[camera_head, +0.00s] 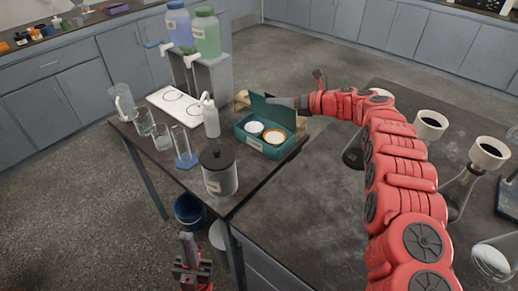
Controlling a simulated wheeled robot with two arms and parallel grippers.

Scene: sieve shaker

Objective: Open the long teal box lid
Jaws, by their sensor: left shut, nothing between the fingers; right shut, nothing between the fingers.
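The long teal box (249,143) stands near the back right edge of the dark table. Its teal lid (262,109) is raised and stands up steeply along the back of the box, so the inside shows. Two round items, one white-topped (254,127) and one with an orange rim (274,137), sit inside. My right gripper (277,101) is shut and empty at the upper right part of the lid; I cannot tell whether it touches. My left gripper (187,239) is shut and empty, low in front of the table.
A white squeeze bottle (211,119), a lidded jar (219,173), a glass cylinder (183,145) and beakers stand left of the box. Large blue and green jugs (206,33) stand behind. Flasks stand on the right bench, near my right arm.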

